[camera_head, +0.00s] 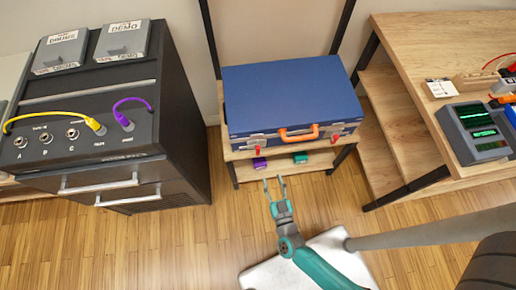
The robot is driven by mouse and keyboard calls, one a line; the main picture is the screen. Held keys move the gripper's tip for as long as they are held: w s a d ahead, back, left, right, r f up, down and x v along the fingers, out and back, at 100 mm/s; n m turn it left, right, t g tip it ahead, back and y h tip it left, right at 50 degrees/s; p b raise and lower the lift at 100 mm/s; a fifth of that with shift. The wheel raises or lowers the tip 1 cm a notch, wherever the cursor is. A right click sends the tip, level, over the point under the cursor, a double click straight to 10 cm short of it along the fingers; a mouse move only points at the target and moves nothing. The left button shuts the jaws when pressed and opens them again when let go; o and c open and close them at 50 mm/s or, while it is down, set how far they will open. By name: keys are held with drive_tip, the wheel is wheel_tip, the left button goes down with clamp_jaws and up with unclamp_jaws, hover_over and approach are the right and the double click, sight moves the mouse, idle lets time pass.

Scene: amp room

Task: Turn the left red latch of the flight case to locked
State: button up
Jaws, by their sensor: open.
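A blue flight case (290,92) lies shut on a small wooden stand, with an orange handle (299,134) on its front side. The left red latch (257,150) is a small red piece at the front left of the case. The right red latch (335,137) is at the front right. Both are too small to tell their exact turn. My gripper (274,184) is open and empty, in front of and below the case, a little right of the left latch in the picture. It touches nothing that I can see.
A black cabinet (190,130) with jacks, cables and drawers stands at the left. A wooden bench (430,60) with a grey meter (474,133) stands at the right. Purple (260,163) and green (300,158) items lie on the stand's lower shelf. The floor in front is clear.

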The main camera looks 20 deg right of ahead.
drive_tip(key=h, duration=0.1)
approach(258, 150)
drive_tip(key=shift+m+g, duration=0.3)
drive_tip(key=shift+m, duration=0.1)
drive_tip(key=x, duration=1)
drive_tip(key=shift+w+r, duration=0.1)
drive_tip(key=shift+w, duration=0.15)
drive_tip(key=shift+c, duration=0.2)
clamp_jaws()
